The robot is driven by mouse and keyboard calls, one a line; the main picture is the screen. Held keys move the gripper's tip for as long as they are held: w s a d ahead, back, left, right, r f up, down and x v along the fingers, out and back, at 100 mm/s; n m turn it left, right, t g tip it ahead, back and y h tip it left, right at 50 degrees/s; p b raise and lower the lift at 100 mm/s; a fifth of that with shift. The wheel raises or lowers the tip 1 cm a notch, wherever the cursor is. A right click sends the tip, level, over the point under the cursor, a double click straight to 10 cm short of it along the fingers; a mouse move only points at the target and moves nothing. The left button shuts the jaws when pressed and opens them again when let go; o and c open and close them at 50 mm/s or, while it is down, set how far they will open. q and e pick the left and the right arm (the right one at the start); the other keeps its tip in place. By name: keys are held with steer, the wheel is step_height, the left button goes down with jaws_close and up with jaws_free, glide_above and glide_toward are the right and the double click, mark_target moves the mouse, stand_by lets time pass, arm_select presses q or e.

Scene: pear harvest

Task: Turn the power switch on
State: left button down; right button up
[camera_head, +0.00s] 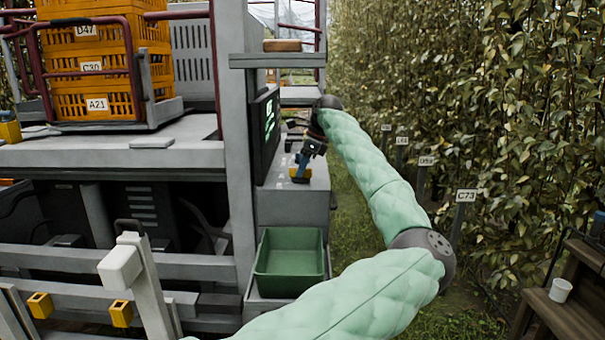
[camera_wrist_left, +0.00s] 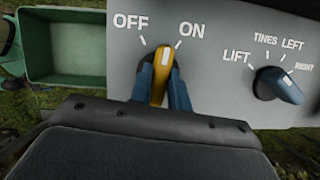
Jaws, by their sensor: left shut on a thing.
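The power switch is a yellow knob (camera_wrist_left: 162,75) on a grey panel with the words OFF and ON. Its white-marked tip points up and slightly right, between the two marks and nearer ON. My left gripper (camera_wrist_left: 160,92) is shut on this knob, a blue finger on each side. In the head view my left gripper (camera_head: 303,160) reaches down to the yellow switch (camera_head: 300,175) on the grey console top. The fingers hide the knob's lower sides. My right gripper is in neither view.
A blue selector knob (camera_wrist_left: 279,85) marked LIFT, TINES LEFT and RIGHT sits right of the switch. A green bin (camera_head: 263,265) stands below the console. A dark screen (camera_head: 266,125) and grey post stand left of my gripper. Leafy trees line the right.

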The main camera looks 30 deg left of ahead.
arm_select(q)
steer(key=shift+s+m+t+b, duration=0.1)
steer(key=shift+m+t+b, duration=0.45)
steer(key=shift+m, duration=0.6)
steer(key=shift+m+t+b, duration=0.35)
steer(key=shift+m+b, duration=0.3)
steer(key=shift+m, duration=0.5)
steer(key=c, duration=1.3)
jaws_free()
steer(key=v, duration=0.7)
steer(key=shift+d+r, duration=0.25)
steer(key=shift+r, duration=0.1)
